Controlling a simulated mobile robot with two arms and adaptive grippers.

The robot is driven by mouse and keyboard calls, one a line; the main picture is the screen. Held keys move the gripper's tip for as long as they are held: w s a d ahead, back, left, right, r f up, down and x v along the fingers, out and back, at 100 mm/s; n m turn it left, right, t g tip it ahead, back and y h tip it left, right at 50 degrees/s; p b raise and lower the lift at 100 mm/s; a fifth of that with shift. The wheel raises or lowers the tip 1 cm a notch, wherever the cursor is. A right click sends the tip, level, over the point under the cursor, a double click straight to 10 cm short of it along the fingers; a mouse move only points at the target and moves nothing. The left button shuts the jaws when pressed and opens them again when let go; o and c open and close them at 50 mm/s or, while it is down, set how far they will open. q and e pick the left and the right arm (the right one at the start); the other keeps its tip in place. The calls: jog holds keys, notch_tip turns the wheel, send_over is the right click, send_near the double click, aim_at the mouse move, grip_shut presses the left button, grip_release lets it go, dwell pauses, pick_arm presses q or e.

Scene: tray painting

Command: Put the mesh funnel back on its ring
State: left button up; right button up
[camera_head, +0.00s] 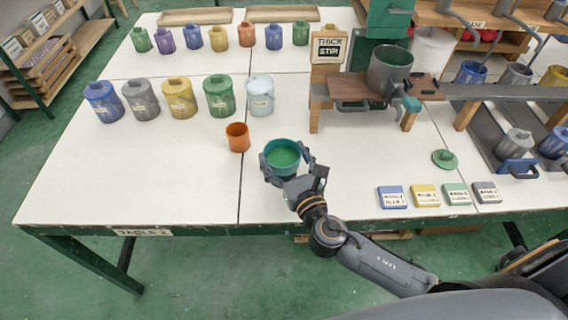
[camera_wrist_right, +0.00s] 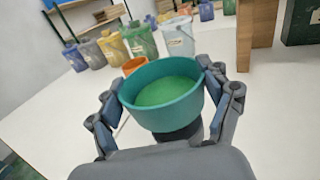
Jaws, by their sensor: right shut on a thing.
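My right gripper (camera_head: 290,170) is shut on a teal round vessel (camera_head: 269,167) at the front middle of the white table. In the right wrist view the vessel (camera_wrist_right: 165,115) sits between the two fingers, rim up, with a flat green surface inside. I cannot tell whether that surface is mesh or paint, or whether this is the mesh funnel. A dark round part shows below it. I cannot make out a ring for certain. A grey cylindrical pot (camera_head: 388,72) stands at the wooden stand (camera_head: 352,88) marked THICK STIR. My left gripper is not in view.
An orange cup (camera_head: 238,137) stands just behind the vessel, to its left. Several lidded paint cans (camera_head: 179,99) line the table behind. A green lid (camera_head: 445,159) and several labelled tiles (camera_head: 425,196) lie to the right. The table's front left is clear.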

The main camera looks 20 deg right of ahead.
aim_at(276, 150)
jog(key=shift+f+b, duration=0.3)
jog(key=shift+f, duration=1.15)
jog(key=shift+f, duration=0.2)
jog(key=o, duration=1.1)
jog(key=shift+r, duration=0.1)
